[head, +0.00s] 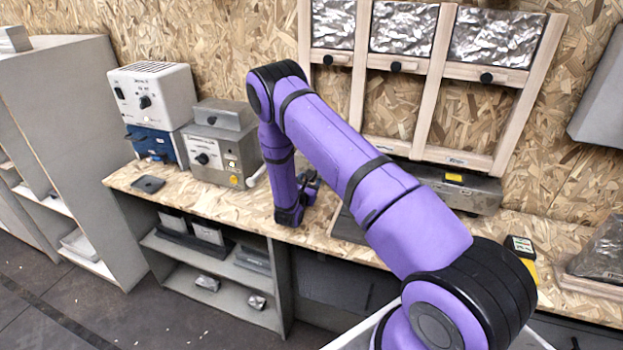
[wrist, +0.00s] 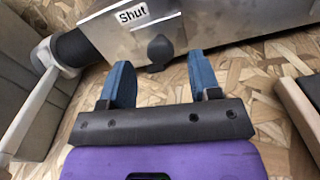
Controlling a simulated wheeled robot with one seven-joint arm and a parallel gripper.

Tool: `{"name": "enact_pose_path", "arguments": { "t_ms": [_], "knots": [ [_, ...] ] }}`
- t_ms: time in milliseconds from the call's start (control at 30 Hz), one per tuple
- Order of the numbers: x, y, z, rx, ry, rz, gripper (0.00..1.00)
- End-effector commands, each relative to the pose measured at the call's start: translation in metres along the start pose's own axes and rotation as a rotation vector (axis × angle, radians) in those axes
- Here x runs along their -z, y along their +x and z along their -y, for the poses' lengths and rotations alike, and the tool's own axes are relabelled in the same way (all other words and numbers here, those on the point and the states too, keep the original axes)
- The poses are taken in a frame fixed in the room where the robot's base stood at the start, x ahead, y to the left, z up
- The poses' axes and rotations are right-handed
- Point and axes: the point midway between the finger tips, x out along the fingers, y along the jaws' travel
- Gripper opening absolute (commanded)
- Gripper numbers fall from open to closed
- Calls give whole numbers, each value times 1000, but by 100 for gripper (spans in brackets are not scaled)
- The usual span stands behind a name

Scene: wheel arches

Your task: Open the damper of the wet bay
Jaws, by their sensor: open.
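A grey metal housing (wrist: 112,38) with a "Shut" label (wrist: 131,14) fills the top of the wrist view. A black knob (wrist: 160,50) stands at its lower edge, just right of the label. My gripper (wrist: 158,70) is open, its two blue fingers apart on either side of the knob; the knob lies between and slightly beyond the tips, and nothing is held. In the head view my gripper (head: 300,195) is low over the bench, and my arm hides the knob. I see no readable wet bay name.
A grey box (head: 213,153) with a lever (head: 257,176) stands left of my gripper. A wooden edge (wrist: 299,112) lies on the right. A wooden frame (head: 433,90) with foil panels and black knobs rises behind.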

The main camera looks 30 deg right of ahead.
Motion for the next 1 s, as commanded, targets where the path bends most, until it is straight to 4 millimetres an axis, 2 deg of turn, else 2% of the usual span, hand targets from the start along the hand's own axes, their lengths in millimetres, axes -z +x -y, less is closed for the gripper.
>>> {"name": "enact_pose_path", "arguments": {
  "t_ms": [200,567,800,933,1000],
  "knots": [
    [0,21,0,1,0,0,57],
    [0,25,0,1,0,0,57],
    [0,24,0,0,0,0,2],
    [0,24,2,0,-1,0,0],
    [-1,24,9,0,-4,-1,0]
  ]
}}
